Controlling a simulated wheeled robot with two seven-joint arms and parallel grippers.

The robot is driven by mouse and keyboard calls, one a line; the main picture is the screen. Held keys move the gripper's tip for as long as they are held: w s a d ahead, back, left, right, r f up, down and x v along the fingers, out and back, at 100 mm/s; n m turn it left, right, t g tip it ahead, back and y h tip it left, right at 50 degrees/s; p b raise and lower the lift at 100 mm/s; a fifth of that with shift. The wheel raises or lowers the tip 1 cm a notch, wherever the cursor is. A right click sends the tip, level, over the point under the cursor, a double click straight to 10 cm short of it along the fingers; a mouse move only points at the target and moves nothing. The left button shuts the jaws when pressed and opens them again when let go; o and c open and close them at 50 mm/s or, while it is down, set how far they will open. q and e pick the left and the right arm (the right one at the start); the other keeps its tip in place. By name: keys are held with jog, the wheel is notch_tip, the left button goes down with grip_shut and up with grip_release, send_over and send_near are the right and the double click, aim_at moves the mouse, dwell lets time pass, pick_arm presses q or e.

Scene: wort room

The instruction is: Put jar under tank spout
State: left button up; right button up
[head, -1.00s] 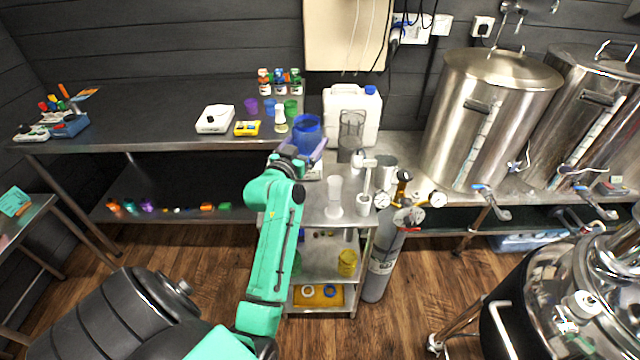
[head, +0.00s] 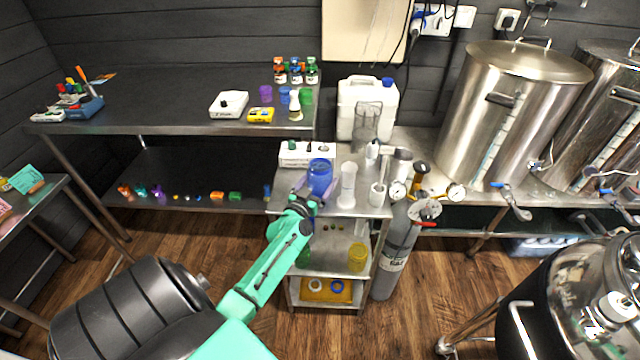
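A blue open-topped jar (head: 320,177) is between the fingers of my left gripper (head: 312,196), upright, over the front of the steel cart's top. I cannot tell whether its base touches the cart. The fingers close around its near side. A tall steel tank (head: 505,110) stands on the bench at the right, with a blue-handled spout (head: 512,203) low on its front. The space under that spout looks empty. A second steel tank (head: 598,125) stands to its right. My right gripper is not in view.
The cart top (head: 345,205) also bears a clear cylinder (head: 347,185), a white box (head: 300,153) and a stand. A grey gas cylinder (head: 395,255) with gauges stands between cart and tanks. A rounded steel vessel (head: 580,300) occupies the lower right. Open wooden floor (head: 440,260) lies between.

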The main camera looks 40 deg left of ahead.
pick_arm(q)
jog(key=o, duration=1.4)
